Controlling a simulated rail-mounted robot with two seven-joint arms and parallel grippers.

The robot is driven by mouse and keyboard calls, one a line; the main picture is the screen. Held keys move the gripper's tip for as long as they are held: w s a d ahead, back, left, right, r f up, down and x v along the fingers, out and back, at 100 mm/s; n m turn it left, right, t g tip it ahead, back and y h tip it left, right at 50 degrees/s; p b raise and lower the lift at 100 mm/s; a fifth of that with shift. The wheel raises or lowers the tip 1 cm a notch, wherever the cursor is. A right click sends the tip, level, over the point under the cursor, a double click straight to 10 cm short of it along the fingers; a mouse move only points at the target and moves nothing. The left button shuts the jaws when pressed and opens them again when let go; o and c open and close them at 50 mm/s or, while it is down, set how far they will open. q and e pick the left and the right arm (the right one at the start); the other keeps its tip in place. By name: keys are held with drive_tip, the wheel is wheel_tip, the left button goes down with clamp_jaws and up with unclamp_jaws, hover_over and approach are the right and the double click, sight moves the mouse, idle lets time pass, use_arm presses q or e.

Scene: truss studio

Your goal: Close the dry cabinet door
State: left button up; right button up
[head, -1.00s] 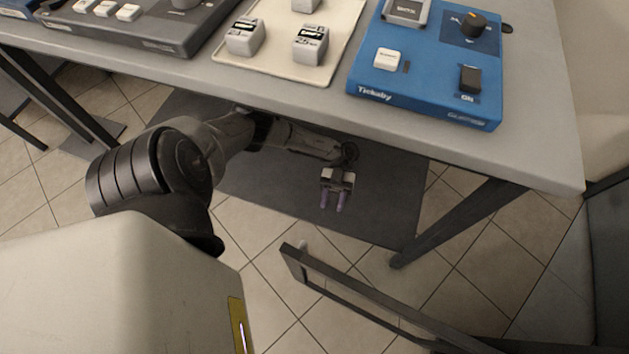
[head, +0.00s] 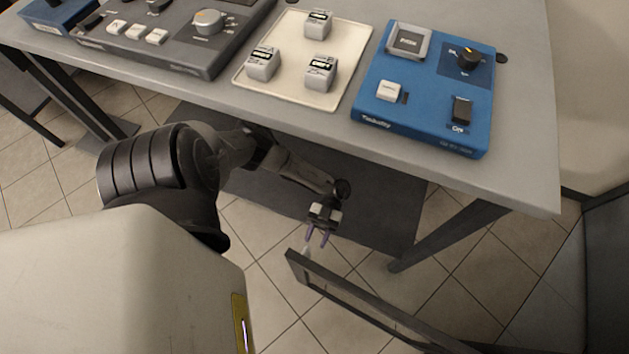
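The dry cabinet door (head: 350,297) stands open at the lower right, a dark-framed panel seen from above. Its free end points left, and it runs down to the right out of the picture. A pale handle piece shows at the free end, partly unclear. My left gripper (head: 316,240) hangs below the table edge with its two purple fingers apart and nothing between them. Its fingertips are just above the door's free end in the picture; whether they touch it I cannot tell. My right gripper is not in view.
The grey table (head: 530,185) spans the top, with a blue control box (head: 425,135), a cream tray (head: 245,82) of small blocks and a dark console (head: 180,55). A dark table leg (head: 440,238) stands behind the door. A dark panel (head: 600,270) is at the right edge.

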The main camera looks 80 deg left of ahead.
use_arm(q)
drive_tip(key=shift+x, duration=0.9)
clamp_jaws()
idle(0.5)
drive_tip(key=c, duration=0.6)
unclamp_jaws()
drive_tip(key=shift+c, duration=0.2)
drive_tip(key=o, duration=0.6)
drive_tip(key=shift+o, duration=0.2)
